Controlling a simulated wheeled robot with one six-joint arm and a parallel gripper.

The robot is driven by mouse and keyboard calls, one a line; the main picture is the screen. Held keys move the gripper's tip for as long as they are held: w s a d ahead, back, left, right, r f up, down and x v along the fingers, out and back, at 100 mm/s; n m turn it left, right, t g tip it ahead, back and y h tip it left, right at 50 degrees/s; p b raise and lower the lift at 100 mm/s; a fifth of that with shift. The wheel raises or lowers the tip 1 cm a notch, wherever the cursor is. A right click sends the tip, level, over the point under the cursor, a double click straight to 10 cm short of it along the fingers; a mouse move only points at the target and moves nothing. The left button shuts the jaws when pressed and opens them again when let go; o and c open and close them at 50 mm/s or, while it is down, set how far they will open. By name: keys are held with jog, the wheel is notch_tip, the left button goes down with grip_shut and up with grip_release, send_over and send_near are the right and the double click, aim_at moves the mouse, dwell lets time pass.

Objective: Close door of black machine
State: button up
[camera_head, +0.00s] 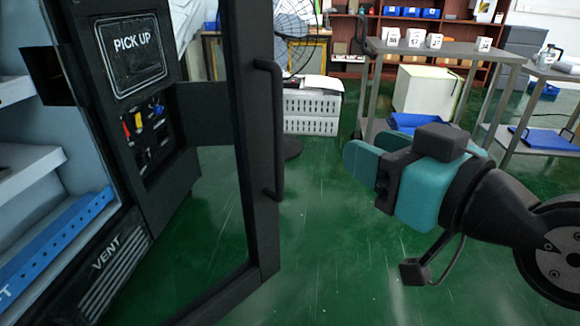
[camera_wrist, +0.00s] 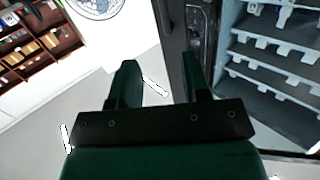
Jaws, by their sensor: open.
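The black machine (camera_head: 105,240) stands at the left in the head view, with a pick-up panel and pale shelves inside. Its glass-fronted door (camera_head: 262,215) stands open, swung out toward the middle, with a dark vertical handle (camera_head: 275,130) on its outer side. My gripper (camera_head: 362,162) is to the right of the door, apart from the handle, with its teal fingers pointing left toward it. In the wrist view my gripper (camera_wrist: 160,85) is open and nothing shows between its fingers. The machine's shelves (camera_wrist: 272,65) show at the right there.
Grey tables (camera_head: 440,48) with small white labelled items stand at the back right. A white crate (camera_head: 312,108) and a fan (camera_head: 293,25) stand behind the door. Shelving (camera_head: 345,45) lines the back wall. The green floor (camera_head: 320,240) between door and gripper is clear.

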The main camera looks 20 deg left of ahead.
notch_tip(320, 180, down, 2)
jog(key=b, duration=0.1)
jog(key=p, duration=1.6)
send_near(282, 114)
jog(key=shift+t+y, duration=0.3)
jog(key=shift+t, duration=0.1)
jog(key=x, duration=0.8)
jog(key=shift+s+f, duration=0.1)
jog(key=shift+f, duration=0.25)
jog(key=shift+w+a+f, duration=0.1)
jog(key=shift+w+a, duration=0.15)
jog(key=shift+a, duration=0.05)
jog(key=c, duration=0.8)
jog(key=shift+d, duration=0.1)
